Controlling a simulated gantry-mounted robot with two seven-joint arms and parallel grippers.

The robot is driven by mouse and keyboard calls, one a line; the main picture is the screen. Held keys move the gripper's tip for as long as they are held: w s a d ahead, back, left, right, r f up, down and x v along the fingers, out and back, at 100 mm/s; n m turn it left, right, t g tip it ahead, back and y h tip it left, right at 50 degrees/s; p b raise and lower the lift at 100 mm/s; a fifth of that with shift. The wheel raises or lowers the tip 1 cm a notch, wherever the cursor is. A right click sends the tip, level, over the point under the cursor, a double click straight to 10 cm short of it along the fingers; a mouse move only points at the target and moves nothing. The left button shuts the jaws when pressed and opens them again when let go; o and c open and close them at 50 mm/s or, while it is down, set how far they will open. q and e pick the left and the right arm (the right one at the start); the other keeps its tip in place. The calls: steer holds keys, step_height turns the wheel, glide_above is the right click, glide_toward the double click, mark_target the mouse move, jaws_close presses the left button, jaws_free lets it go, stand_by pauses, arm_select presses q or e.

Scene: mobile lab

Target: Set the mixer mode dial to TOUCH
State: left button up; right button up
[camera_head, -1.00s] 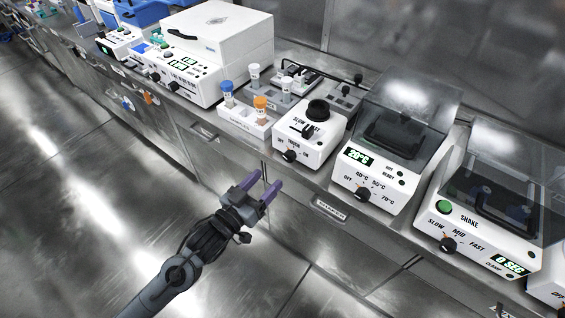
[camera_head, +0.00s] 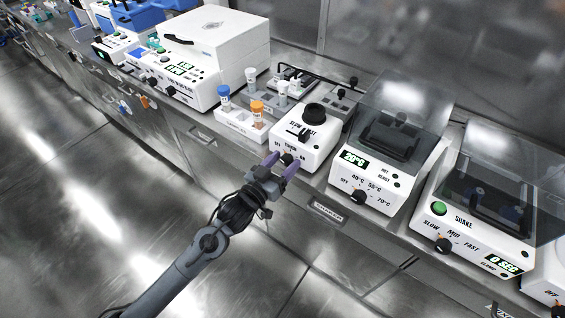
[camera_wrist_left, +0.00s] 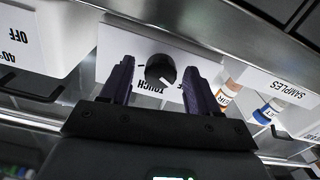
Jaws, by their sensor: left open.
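The mixer (camera_head: 302,146) is a white box with a black round cup on top, a slider marked SLOW to FAST, and a black mode dial (camera_head: 287,158) on its front face. My left gripper (camera_head: 281,164), with purple fingers, is open at this dial. In the left wrist view the dial (camera_wrist_left: 160,70) sits between the two spread fingers (camera_wrist_left: 158,85), with a gap visible on each side. The TOUCH label (camera_wrist_left: 154,86) shows upside down beside it. I cannot tell which label the dial points to. My right gripper is not in view.
A white sample rack (camera_head: 240,124) with capped tubes stands left of the mixer. A heater (camera_head: 372,175) with a clear lid stands to its right, then a shaker (camera_head: 470,225). The floor in front of the bench is clear.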

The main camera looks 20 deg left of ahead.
arm_select(q)
steer(key=shift+c, duration=0.2)
steer(key=c, duration=1)
